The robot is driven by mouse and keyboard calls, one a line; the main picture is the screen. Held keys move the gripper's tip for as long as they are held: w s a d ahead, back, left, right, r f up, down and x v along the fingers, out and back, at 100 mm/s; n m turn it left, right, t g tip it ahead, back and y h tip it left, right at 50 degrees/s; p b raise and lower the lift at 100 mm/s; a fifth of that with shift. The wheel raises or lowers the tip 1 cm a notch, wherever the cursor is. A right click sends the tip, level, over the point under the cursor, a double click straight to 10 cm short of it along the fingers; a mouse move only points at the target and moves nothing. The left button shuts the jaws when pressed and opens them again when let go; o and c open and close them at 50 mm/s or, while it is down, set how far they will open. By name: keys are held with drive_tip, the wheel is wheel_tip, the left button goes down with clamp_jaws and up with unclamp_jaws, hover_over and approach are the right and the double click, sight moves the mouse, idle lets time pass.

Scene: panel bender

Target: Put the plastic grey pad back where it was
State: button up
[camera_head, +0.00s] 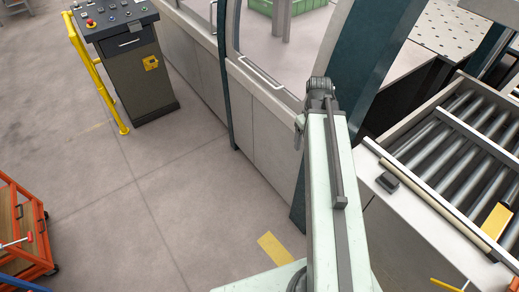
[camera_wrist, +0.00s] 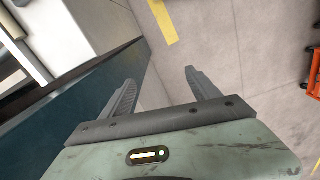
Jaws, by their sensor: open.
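A small dark grey block (camera_head: 387,182), which looks like the grey pad, lies on the white ledge (camera_head: 425,228) beside the roller bed in the head view. Its material cannot be told at this size. My gripper (camera_wrist: 160,76) shows in the wrist view with its two grey ribbed fingers apart and nothing between them. Floor and a pale panel show beyond the fingers. In the head view my arm reaches up the middle, left of the pad, and my gripper's fingers are hidden.
A roller bed (camera_head: 470,150) with a yellow piece (camera_head: 496,221) stands at the right. A dark blue post (camera_head: 352,75) rises by my arm. A control console (camera_head: 130,65) with a yellow rail (camera_head: 95,75) stands upper left, an orange cart (camera_head: 22,232) lower left. Floor between is clear.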

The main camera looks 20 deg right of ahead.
drive_tip(key=w+a+m, duration=0.1)
drive_tip(key=w+a, duration=0.1)
drive_tip(key=a, duration=1.9)
drive_tip(key=shift+a, duration=0.35)
